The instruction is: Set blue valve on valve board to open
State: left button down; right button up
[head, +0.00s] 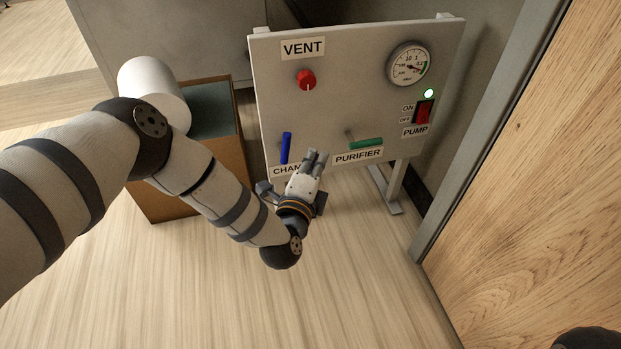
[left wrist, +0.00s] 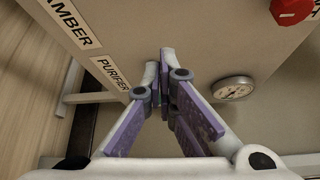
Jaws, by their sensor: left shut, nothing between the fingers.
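The valve board (head: 345,50) stands upright ahead of me. Its blue valve handle (head: 286,147) is at the lower left, pointing nearly straight up, above a label of which only "CHAM" shows in the head view. My left gripper (head: 317,158) is shut and empty, in front of the board's lower edge, just right of and below the blue handle. It hides the rest of that label. In the left wrist view the closed fingertips (left wrist: 166,58) point at the board near the "PURIFIER" label (left wrist: 110,72). The blue handle does not show there. My right gripper is not in view.
A green valve handle (head: 366,143) lies nearly level right of the gripper. A red vent knob (head: 306,80), a gauge (head: 409,64) and a red pump switch (head: 424,112) sit higher. A brown box (head: 205,180) stands left; a wooden surface (head: 540,150) rises right.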

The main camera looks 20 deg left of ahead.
aim_at(284, 142)
pick_arm(q)
jog(key=a, duration=0.3)
jog(key=shift+w+a+r, duration=0.25)
jog(key=shift+a, duration=0.15)
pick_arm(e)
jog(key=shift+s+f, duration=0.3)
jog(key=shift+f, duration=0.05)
